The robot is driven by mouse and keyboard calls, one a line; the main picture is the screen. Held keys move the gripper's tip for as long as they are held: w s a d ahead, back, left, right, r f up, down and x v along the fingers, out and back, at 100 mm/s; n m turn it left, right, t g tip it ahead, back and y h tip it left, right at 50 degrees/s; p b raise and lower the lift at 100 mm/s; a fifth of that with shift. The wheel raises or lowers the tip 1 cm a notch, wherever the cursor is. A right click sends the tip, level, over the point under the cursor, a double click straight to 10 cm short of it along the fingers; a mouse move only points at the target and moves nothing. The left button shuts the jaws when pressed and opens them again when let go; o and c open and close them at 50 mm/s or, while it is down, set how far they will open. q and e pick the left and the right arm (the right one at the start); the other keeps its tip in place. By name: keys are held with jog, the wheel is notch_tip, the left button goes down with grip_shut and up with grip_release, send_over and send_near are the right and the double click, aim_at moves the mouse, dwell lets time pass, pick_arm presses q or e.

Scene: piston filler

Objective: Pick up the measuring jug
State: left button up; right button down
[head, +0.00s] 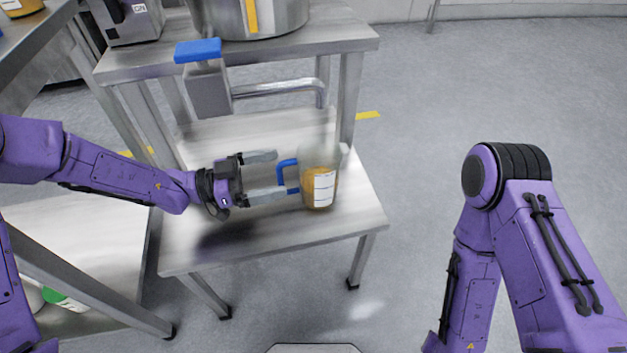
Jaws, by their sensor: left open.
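The measuring jug (320,184) stands upright on the low steel table (200,253). It is clear, with an orange filling, a white label and a blue handle (285,170) on its left side. My left gripper (285,173) is open and comes in from the left. Its two fingers lie on either side of the handle in the picture, the tips close to the jug. I cannot tell whether they touch it. My right arm (500,240) shows at the right, but its gripper is not in view.
A filler nozzle pipe (280,88) with a blue-topped block (205,80) hangs above the jug. A higher steel table (330,38) at the back bears a large steel vessel (255,15) and a grey box (130,22). The floor to the right is clear.

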aim_at(302, 167)
pick_arm(q)
jog(key=b+x, duration=0.1)
jog(key=x, duration=0.6)
jog(key=shift+w+f+b, duration=0.15)
jog(key=shift+f+b, duration=0.05)
jog(key=shift+b, duration=0.2)
jog(key=shift+r, duration=0.15)
jog(key=c, duration=1.1)
